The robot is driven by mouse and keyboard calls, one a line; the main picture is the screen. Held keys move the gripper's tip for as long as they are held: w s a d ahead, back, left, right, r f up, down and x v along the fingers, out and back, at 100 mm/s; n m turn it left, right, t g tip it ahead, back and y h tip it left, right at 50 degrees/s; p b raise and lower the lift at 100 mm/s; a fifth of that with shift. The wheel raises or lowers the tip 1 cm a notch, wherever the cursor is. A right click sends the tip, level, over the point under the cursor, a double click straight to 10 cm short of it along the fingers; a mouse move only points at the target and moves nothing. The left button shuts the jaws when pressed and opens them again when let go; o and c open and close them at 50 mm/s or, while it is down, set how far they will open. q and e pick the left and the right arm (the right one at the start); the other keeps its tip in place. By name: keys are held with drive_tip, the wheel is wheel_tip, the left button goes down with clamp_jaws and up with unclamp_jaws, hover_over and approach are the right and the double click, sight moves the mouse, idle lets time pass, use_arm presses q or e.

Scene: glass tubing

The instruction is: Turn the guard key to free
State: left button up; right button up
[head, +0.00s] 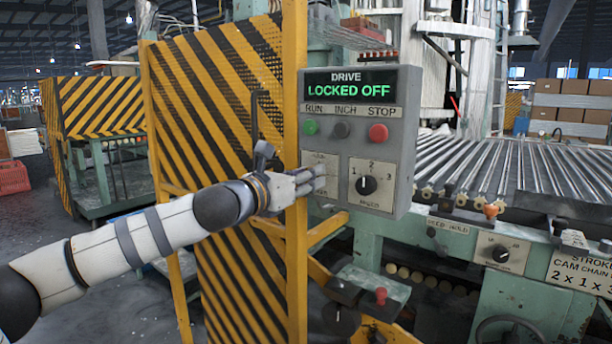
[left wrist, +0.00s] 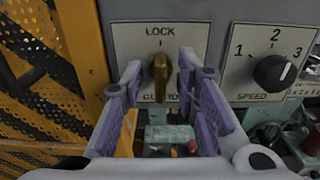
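The brass guard key (left wrist: 159,72) stands upright on its plate (left wrist: 195,40) in the left wrist view, under the word LOCK and a small mark. The lower lettering, GUARD, is partly hidden behind the key. My left gripper (head: 317,179) is at the front of the grey control box (head: 400,130), over the guard plate, and hides the key in the head view. In the left wrist view its fingers are apart, one on each side of the key, with gaps between. Whether the fingertips reach past the key's face is hard to tell. My right gripper is not in view.
The display (head: 347,90) reads DRIVE LOCKED OFF. Green, dark and red buttons sit below it. A yellow post (head: 296,265) and striped guard panel (head: 215,90) stand close on the left.

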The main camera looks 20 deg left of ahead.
use_arm(q)
clamp_jaws()
drive_tip(key=shift+m, duration=0.3)
drive_tip(key=shift+s+d+f+m+b, duration=0.1)
drive_tip(key=shift+d+m+b, duration=0.05)
drive_tip(key=shift+m, duration=4.15)
drive_tip(key=shift+d+f+m+b, duration=0.1)
drive_tip(key=shift+m+b, duration=0.05)
drive_tip(key=shift+m, duration=4.15)
